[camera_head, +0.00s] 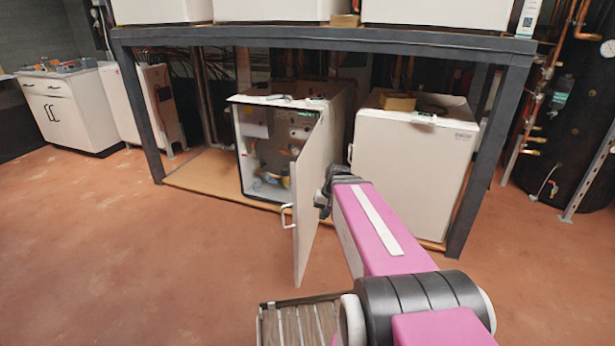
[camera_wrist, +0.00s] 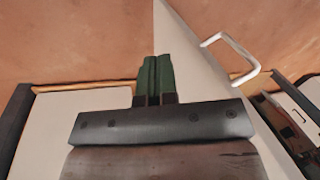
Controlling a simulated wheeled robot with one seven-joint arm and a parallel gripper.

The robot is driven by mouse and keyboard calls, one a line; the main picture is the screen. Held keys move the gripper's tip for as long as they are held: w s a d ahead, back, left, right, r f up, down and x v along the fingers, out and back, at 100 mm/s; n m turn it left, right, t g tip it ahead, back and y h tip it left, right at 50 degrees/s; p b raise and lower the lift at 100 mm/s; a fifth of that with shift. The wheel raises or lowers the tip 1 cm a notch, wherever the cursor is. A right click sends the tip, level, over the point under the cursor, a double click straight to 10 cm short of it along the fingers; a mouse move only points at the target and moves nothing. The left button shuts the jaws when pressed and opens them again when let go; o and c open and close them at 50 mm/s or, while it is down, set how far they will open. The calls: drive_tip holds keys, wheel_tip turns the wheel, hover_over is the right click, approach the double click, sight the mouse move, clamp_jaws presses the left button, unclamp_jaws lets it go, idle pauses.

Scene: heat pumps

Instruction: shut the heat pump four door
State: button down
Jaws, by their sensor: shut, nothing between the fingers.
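The heat pump with the open door stands under the bench, its casing (camera_head: 335,98) white and its inside showing pipes and fittings. Its white door (camera_head: 309,185) swings out toward me from the right side of the opening. A white handle (camera_head: 286,214) shows at the door's left edge. My gripper (camera_head: 322,203) is shut and empty, just right of the door in the head view. In the wrist view, the dark green fingers (camera_wrist: 155,72) are together and overlap the edge of the door (camera_wrist: 196,50), with the handle (camera_wrist: 248,68) to their right. I cannot tell whether they touch it.
A closed white heat pump (camera_head: 408,172) stands right of the open one, near my arm. The dark bench frame (camera_head: 487,150) has a leg at each side. A slatted wooden object (camera_head: 290,322) shows at the bottom. The floor (camera_head: 130,250) at left is clear.

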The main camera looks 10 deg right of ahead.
drive_tip(key=w+d+r+m+t+y, duration=0.1)
drive_tip(key=w+d+r+t+y, duration=0.2)
drive_tip(key=w+r, duration=0.45)
drive_tip(key=w+d+r+m+y, duration=0.1)
drive_tip(key=w+d+r+y, duration=0.25)
drive_tip(key=r, duration=0.65)
approach(301, 172)
drive_tip(key=shift+h, duration=0.25)
drive_tip(key=x, duration=0.6)
drive_tip(key=shift+f, duration=0.15)
drive_tip(key=shift+w+a, duration=0.2)
drive_tip(key=shift+a, duration=0.1)
